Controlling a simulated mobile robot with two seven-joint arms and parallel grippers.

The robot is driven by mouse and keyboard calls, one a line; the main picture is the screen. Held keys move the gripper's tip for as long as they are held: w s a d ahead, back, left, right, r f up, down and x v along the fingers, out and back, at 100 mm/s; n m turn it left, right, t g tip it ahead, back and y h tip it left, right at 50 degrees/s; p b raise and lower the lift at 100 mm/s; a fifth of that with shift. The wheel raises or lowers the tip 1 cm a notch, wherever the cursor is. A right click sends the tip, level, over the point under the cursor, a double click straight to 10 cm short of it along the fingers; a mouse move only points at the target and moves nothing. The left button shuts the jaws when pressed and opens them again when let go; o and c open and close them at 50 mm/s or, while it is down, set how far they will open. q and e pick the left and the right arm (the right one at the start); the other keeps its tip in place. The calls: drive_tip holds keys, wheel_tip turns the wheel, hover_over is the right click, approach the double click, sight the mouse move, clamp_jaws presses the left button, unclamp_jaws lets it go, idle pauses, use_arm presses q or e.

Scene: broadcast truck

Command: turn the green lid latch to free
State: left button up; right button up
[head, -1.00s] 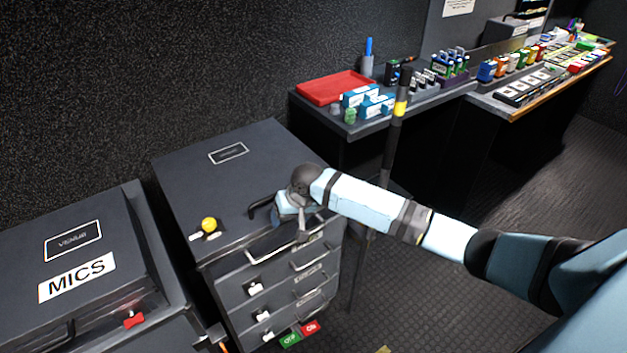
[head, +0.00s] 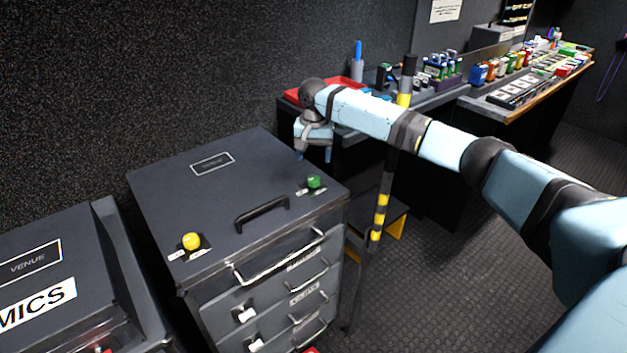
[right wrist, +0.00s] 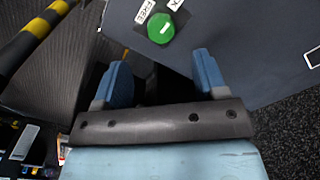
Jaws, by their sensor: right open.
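The green lid latch (head: 314,182) is a small round knob on the top of the dark drawer case, near its right edge, with white labels beside it. In the right wrist view the green latch (right wrist: 161,28) has a short white mark on it; one label reads FREE, and the other is cut off. My right gripper (head: 313,154) is open and empty, pointing down above and a little behind the latch, apart from it. In the right wrist view its two blue fingers (right wrist: 159,68) stand wide apart, with the latch beyond their tips. My left gripper is not in view.
A yellow knob (head: 191,241) and a black handle (head: 262,214) are on the same case top (head: 170,195). A black and yellow pole (head: 381,210) stands right of the case. A desk with a red tray (head: 352,84) is behind. A MICS case (head: 40,270) is at left.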

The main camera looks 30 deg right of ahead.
sight(314, 179)
wheel_tip(314, 179, down, 8)
drive_tip(key=shift+f+b, duration=0.1)
drive_tip(key=shift+b, duration=0.45)
drive_tip(key=shift+c, duration=0.3)
